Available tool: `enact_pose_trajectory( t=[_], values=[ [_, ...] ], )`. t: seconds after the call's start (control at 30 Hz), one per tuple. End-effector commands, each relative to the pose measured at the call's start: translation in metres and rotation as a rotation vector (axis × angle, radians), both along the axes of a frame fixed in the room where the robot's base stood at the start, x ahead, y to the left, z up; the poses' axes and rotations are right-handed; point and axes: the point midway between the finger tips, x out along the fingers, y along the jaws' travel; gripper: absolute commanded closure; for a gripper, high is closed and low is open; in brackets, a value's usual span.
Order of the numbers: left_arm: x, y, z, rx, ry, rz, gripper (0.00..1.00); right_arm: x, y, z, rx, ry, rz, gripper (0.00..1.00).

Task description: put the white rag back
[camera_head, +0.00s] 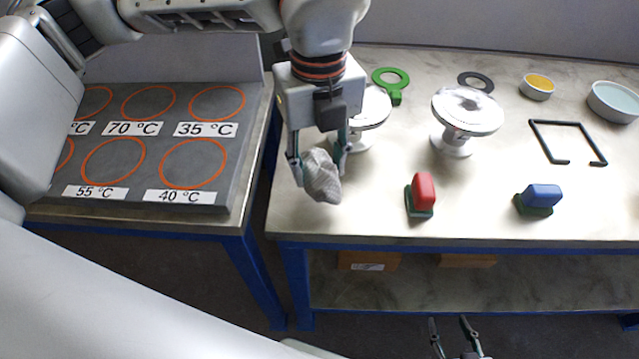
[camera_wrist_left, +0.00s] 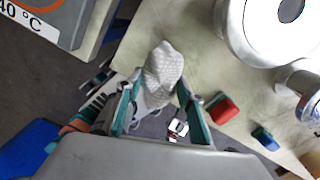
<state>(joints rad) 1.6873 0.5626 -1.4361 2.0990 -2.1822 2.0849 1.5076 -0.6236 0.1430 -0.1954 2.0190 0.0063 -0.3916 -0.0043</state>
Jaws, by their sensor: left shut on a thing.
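The white rag (camera_head: 322,178) is a crumpled pale cloth. My left gripper (camera_head: 320,160) is shut on it and holds it over the left front part of the right table, beside the left flanged vessel. In the left wrist view the rag (camera_wrist_left: 162,72) sits between the two fingers of the left gripper (camera_wrist_left: 158,95). Whether the rag touches the tabletop I cannot tell. My right gripper (camera_head: 455,335) is at the bottom edge of the head view, below and in front of the table, with its fingers apart and nothing between them.
Two flanged vessels (camera_head: 466,112) stand on the right table (camera_head: 330,225). A temperature board (camera_head: 150,140) lies on the left table.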

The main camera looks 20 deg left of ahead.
Motion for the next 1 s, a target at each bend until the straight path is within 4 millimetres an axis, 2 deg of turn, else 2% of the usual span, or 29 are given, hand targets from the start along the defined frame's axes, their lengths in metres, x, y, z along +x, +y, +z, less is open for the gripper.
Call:
enact_pose_trajectory(
  t=[0.1, 0.27, 0.53, 0.93, 0.97, 1.0],
  values=[
    [0.001, 0.000, -0.013, -0.002, -0.001, 0.001, 0.80, 0.000, 0.000, 0.000, 0.000, -0.002, 0.001, 0.60],
    [0.000, 0.000, -0.021, 0.000, 0.000, 0.001, 0.80, 0.001, 0.001, 0.002, 0.001, -0.006, 0.001, 0.60],
    [0.000, 0.000, -0.057, -0.001, 0.001, 0.001, 0.80, -0.003, 0.002, -0.005, -0.001, 0.004, 0.003, 0.60],
    [0.000, 0.000, -0.061, -0.001, -0.001, 0.000, 0.80, -0.003, 0.002, -0.006, -0.001, 0.007, 0.002, 0.60],
    [0.000, 0.000, -0.061, 0.000, -0.001, 0.000, 0.57, -0.003, 0.002, -0.006, -0.001, 0.006, 0.002, 0.60],
    [0.000, 0.000, -0.061, -0.001, -0.002, 0.000, 0.47, -0.003, 0.002, -0.006, -0.002, 0.006, 0.001, 0.60]
  ],
)
